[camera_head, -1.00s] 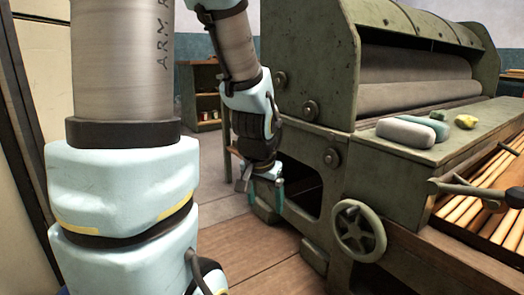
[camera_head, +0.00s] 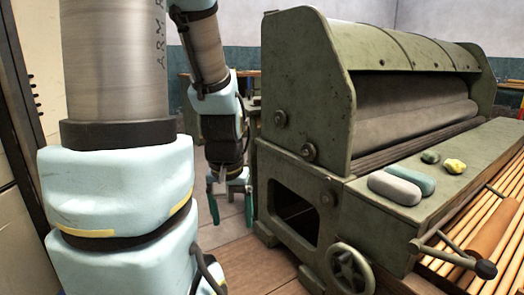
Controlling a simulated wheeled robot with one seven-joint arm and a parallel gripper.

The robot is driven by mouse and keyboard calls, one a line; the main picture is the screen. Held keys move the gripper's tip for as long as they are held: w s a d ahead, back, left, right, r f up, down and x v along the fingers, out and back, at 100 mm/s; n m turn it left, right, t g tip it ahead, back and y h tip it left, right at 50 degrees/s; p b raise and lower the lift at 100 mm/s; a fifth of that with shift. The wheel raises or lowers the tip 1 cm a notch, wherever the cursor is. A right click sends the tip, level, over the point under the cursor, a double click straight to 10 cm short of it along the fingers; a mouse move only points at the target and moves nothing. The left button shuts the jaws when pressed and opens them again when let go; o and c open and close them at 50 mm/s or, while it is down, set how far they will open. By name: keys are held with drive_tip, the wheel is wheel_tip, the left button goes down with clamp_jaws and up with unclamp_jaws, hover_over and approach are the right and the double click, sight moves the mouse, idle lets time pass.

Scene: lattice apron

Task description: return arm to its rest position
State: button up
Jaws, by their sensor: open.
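My gripper (camera_head: 230,204) hangs down at the end of my light blue and grey arm, left of the green machine, in the head view. Its two green-tipped fingers stand apart with nothing between them. It is above the floor and apart from the machine's left side. Part of the arm is hidden behind my large near arm link.
A big green roller machine (camera_head: 302,78) fills the right side. Its ledge bears a grey block (camera_head: 394,188), a green block (camera_head: 412,177) and small yellow lumps (camera_head: 455,166). A handwheel (camera_head: 351,270) juts out in front. Wooden floor (camera_head: 250,265) is clear below my gripper.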

wheel_tip(320, 180, up, 20)
drive_tip(key=p, duration=1.8)
drive_tip(key=shift+r, duration=0.25)
